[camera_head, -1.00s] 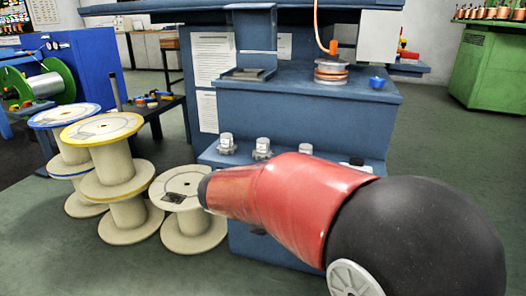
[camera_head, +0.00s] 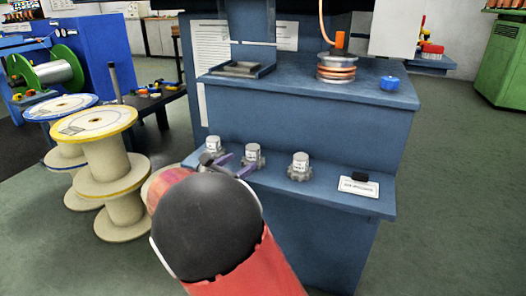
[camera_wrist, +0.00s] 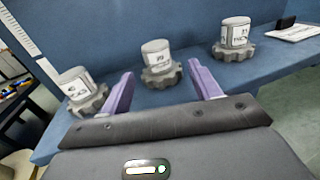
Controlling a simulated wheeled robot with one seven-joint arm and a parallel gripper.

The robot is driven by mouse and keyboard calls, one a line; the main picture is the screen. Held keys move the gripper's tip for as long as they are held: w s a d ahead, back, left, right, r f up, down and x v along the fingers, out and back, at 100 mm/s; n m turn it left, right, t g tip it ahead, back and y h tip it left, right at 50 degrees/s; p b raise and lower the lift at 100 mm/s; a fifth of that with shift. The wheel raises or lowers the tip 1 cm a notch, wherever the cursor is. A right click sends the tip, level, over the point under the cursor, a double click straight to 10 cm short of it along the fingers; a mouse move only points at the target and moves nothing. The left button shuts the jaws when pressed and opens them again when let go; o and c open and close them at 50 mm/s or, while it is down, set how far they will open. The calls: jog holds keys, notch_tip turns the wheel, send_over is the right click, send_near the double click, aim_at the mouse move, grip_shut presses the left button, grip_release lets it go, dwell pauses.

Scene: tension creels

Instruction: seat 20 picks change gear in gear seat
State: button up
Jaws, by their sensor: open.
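Three grey change gears with white-labelled hubs stand in a row on the blue shelf (camera_head: 335,193): a left one (camera_head: 212,144), a middle one (camera_head: 252,157) and a right one (camera_head: 299,166). Their labels are too small to read surely. My gripper (camera_head: 232,164) is open and empty, with purple fingers. In the wrist view my gripper (camera_wrist: 162,78) points at the middle gear (camera_wrist: 158,66), which appears between and beyond the fingertips. The left gear (camera_wrist: 82,93) and right gear (camera_wrist: 233,38) lie outside the fingers. I cannot make out the gear seat.
A white label card (camera_head: 358,187) with a small black block lies at the shelf's right end. Above are a shallow tray (camera_head: 240,69), a copper-coloured coil (camera_head: 337,68) and a blue knob (camera_head: 389,83). Cream spools (camera_head: 95,125) stand to the left. Floor at right is clear.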

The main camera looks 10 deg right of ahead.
aim_at(248, 152)
jog(key=x, duration=0.5)
jog(key=r+x, duration=0.1)
jog(key=x, duration=0.1)
jog(key=shift+w+d, duration=0.15)
jog(key=shift+w, duration=0.25)
jog(key=shift+c, duration=0.2)
jog(key=c, duration=1.1)
